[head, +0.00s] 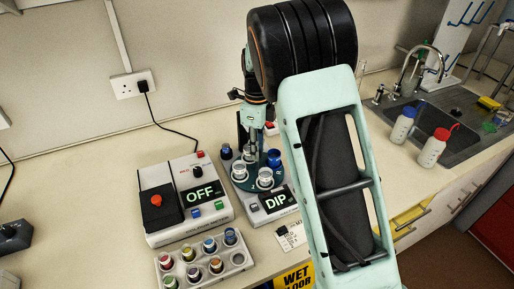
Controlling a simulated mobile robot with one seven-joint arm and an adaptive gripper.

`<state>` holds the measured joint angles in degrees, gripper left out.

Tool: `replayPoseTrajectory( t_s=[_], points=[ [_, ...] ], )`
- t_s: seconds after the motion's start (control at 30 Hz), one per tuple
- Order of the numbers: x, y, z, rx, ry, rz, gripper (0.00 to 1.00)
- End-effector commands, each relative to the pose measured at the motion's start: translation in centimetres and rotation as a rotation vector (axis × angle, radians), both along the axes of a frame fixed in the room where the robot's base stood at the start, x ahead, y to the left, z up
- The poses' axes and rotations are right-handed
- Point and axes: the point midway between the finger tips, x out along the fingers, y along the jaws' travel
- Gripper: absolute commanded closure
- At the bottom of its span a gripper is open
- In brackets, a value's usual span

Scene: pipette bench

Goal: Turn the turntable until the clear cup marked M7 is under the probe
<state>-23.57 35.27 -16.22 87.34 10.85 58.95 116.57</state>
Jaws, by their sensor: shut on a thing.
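The teal turntable (256,186) sits on a white instrument whose display (276,203) reads DIP. A clear cup (265,177) stands at its front and another clear cup (239,171) at its left. A blue-topped container (274,158) is at its right. Marks on the cups are too small to read, so I cannot tell which is M7. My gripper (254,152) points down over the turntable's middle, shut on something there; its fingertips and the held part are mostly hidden. A dark upright (242,128) stands behind; I cannot make out the probe tip.
Left is a box (187,202) reading OFF with a red knob. In front is a rack (204,266) of several coloured-cap vials. Two bottles (402,125) (435,147) stand by the sink (462,115). My arm hides the bench behind it.

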Motion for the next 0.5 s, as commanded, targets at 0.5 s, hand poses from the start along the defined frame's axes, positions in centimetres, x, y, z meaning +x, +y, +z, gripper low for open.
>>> replayPoseTrajectory(
  t_s=[0.5],
  points=[
    [0.13, -0.05, 0.13, -0.001, -0.004, -0.006, 0.73]
  ],
)
